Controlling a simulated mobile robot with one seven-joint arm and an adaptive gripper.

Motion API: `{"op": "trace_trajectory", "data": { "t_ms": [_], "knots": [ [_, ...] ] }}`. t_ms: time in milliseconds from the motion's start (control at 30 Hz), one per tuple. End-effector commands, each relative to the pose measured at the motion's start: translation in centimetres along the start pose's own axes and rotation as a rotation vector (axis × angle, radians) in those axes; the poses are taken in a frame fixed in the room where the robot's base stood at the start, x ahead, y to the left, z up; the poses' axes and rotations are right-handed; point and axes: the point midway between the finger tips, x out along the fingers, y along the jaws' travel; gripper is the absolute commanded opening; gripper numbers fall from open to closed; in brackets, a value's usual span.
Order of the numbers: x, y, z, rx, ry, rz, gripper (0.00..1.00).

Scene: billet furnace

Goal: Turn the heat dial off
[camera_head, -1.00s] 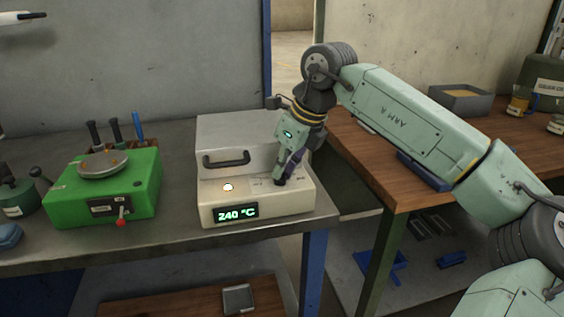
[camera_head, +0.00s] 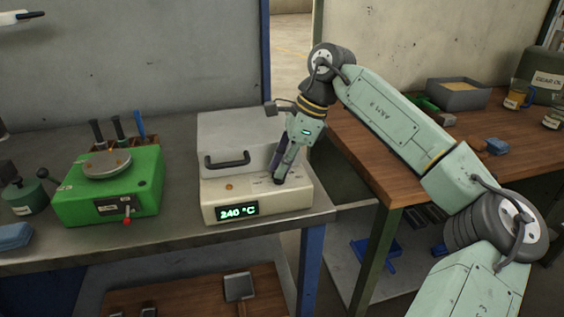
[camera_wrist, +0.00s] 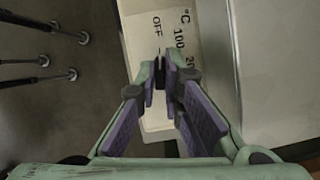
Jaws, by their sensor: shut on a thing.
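The billet furnace (camera_head: 222,200) is a cream box on the grey bench, with a grey lid and black handle. Its green display (camera_head: 237,211) reads 240 °C. The small round lamp (camera_head: 229,187) on its top looks dull amber. My gripper (camera_head: 279,181) points down at the right part of the furnace top. In the wrist view my gripper (camera_wrist: 160,85) has its purple-padded fingers shut on the dark heat dial (camera_wrist: 159,68), mostly hidden between the tips. The printed scale (camera_wrist: 176,38) beside it shows OFF, 100 and part of another number.
A green device (camera_head: 110,195) with a round plate and red-tipped lever stands left of the furnace. A wooden table (camera_head: 400,180) with a grey tray (camera_head: 458,95) is at the right. Bare bench lies between the green device and furnace.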

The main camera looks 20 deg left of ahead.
Motion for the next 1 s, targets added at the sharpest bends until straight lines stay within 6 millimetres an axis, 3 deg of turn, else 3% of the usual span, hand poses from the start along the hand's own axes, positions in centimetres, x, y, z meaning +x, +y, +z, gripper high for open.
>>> {"op": "trace_trajectory", "data": {
  "t_ms": [533,567,800,1000],
  "knots": [
    [0.01,-0.03,0.01,-0.026,0.001,0.010,0.00],
    [0.01,-0.03,0.01,-0.026,0.001,0.010,0.09],
    [0.01,-0.02,0.01,-0.025,0.001,0.010,0.25],
    [0.01,-0.02,0.01,-0.024,0.001,0.010,0.28]
  ]
}}
